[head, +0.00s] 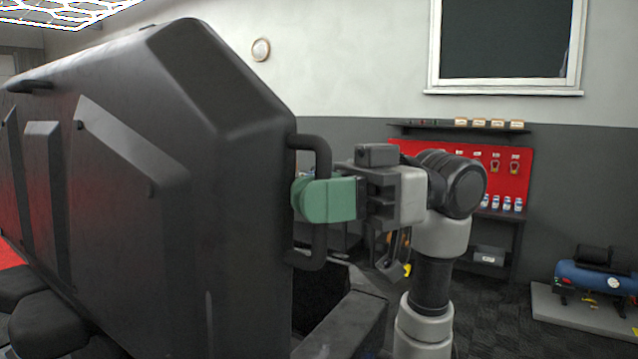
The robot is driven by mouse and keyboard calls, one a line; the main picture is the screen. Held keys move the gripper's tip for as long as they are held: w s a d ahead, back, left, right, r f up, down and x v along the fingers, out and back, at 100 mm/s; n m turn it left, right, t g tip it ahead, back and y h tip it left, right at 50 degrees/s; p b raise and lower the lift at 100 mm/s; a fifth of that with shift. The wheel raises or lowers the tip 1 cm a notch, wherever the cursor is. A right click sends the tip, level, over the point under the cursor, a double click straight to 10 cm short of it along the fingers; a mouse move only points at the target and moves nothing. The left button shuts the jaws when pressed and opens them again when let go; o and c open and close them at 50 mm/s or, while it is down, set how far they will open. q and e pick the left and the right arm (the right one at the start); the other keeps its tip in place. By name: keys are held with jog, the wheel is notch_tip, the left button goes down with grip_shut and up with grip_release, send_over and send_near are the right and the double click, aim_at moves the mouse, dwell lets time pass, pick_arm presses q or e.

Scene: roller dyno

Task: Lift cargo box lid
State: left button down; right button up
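The large black cargo box lid (235,200) fills the left half of the head view, tilted up steeply. A black bar handle (322,152) stands out from its right edge. My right gripper (318,200) comes in from the right, with its green fingers at the middle of this handle. The near finger covers that part of the bar, and the far finger is hidden. The gripper looks shut on the handle. Below the handle, a dark open body with a grey rim (345,325) shows, seemingly the box. My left gripper is not in view.
A red tool panel (515,150) with shelves stands at the back wall. A blue compressor-like machine (597,280) sits on a grey platform at the far right. Dark floor is clear between it and my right arm. Rounded black shapes (45,325) lie at lower left.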

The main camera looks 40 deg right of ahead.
grip_shut()
jog(key=shift+d, duration=0.1)
jog(key=shift+w+d+f+b, duration=0.1)
jog(key=shift+w+d+b, duration=0.1)
jog(key=shift+b, duration=0.2)
jog(key=w+d+f+m+t+y+b, duration=0.3)
jog(key=d+f+b, duration=0.3)
jog(key=d+b, duration=0.4)
jog(key=w+d+f+m+t+y+b, duration=0.3)
jog(key=w+d+f+m+b, duration=0.3)
jog(key=d+b, duration=0.3)
jog(key=d+f, duration=0.1)
jog(key=d, duration=0.1)
jog(key=shift+d+t+b, duration=0.3)
jog(key=shift+b, duration=0.05)
